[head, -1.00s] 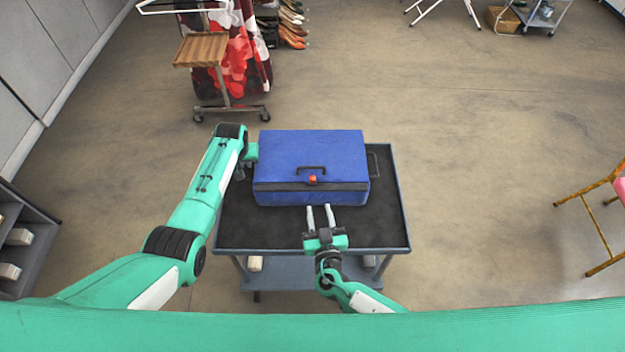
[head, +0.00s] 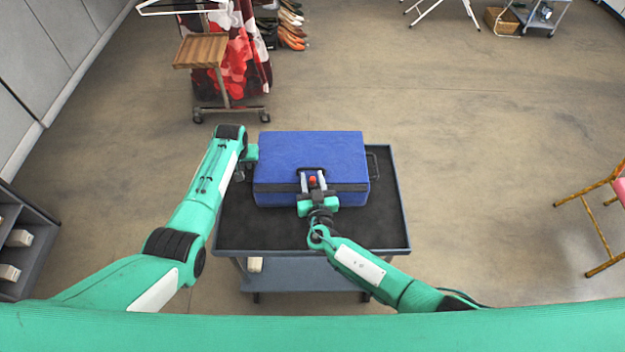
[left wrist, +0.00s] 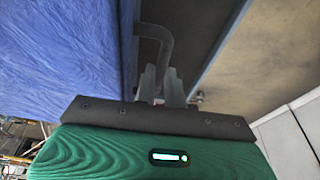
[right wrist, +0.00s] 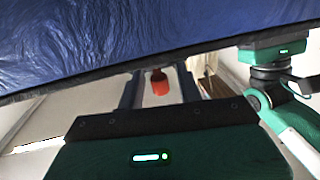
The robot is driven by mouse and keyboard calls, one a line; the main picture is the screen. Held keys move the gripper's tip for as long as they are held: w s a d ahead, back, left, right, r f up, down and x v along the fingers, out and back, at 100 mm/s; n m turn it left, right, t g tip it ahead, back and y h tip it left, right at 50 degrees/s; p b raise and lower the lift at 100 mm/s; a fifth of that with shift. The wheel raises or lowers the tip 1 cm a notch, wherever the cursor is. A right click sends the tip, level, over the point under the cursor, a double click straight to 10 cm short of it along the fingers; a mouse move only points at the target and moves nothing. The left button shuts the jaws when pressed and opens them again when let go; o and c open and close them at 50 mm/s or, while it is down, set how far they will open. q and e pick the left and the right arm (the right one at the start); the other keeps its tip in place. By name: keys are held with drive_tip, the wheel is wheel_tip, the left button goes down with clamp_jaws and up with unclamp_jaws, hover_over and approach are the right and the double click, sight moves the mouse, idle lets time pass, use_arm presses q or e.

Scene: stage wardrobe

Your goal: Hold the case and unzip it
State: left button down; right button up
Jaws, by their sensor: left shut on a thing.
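The blue case (head: 312,150) lies on the black-topped cart, with a dark zip band along its front side. A red zipper pull (head: 312,180) sits at the middle of that band, in front of a dark top handle. My left gripper (left wrist: 160,82) is at the case's left end, shut on the dark side handle (left wrist: 163,40); the head view mostly hides its fingers. My right gripper (head: 313,177) is at the front of the case, open, with one finger on each side of the red pull. In the right wrist view the pull (right wrist: 158,82) shows between the fingers, apart from both.
The cart (head: 350,238) has bare top in front of the case. A second side handle (head: 373,165) sticks out at the case's right end. A clothes rack (head: 228,105) stands behind to the left, and a chair (head: 598,215) is far right. Open floor lies between.

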sight(298, 186)
clamp_jaws()
drive_tip(key=shift+a, duration=2.3)
unclamp_jaws()
drive_tip(key=s+d, duration=0.2)
drive_tip(key=s, duration=1)
use_arm(q)
drive_tip(key=c, duration=1.4)
unclamp_jaws()
